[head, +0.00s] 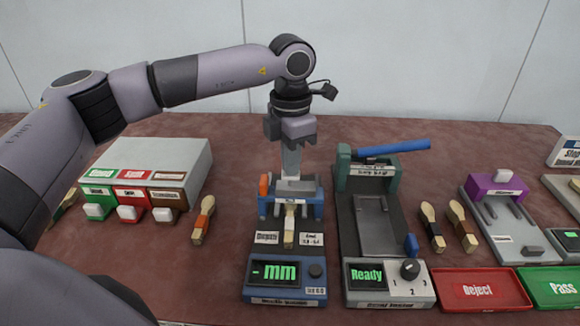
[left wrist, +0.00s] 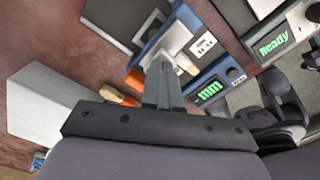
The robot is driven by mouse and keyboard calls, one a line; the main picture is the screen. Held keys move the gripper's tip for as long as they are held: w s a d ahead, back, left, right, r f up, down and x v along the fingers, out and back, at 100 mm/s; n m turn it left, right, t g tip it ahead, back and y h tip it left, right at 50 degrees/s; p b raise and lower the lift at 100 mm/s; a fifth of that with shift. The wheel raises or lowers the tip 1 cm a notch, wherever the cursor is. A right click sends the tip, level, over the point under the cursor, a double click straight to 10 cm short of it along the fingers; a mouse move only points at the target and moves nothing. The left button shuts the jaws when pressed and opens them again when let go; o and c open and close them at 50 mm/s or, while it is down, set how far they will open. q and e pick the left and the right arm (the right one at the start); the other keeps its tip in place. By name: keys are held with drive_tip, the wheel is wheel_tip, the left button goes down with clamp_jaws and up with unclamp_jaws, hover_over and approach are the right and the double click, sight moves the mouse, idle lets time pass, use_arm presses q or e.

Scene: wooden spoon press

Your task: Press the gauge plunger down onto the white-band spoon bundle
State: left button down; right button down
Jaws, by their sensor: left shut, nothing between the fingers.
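The gauge (head: 286,287) is a blue-and-grey press with a green "- mm" display. Its pale plunger block (head: 299,185) is at the top of the blue frame, and it also shows in the left wrist view (left wrist: 169,42). A pale wooden spoon bundle (head: 289,226) lies lengthwise in the gauge below the plunger; its band is not clear. My left gripper (head: 291,175) is shut and empty, pointing down at the plunger's top. The fingertips look at or very close to it; I cannot tell whether they touch. My right gripper is not in view.
An orange-banded bundle (head: 203,220) lies left of the gauge. A green press with a blue lever (head: 393,148) and "Ready" display stands close on the right. Dark-banded bundles (head: 432,226), a red Reject tray (head: 480,290) and a green Pass tray (head: 556,287) lie farther right.

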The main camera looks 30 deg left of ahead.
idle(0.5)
use_arm(q)
drive_tip(key=shift+r+p, duration=2.6)
drive_tip(key=shift+r, duration=0.9)
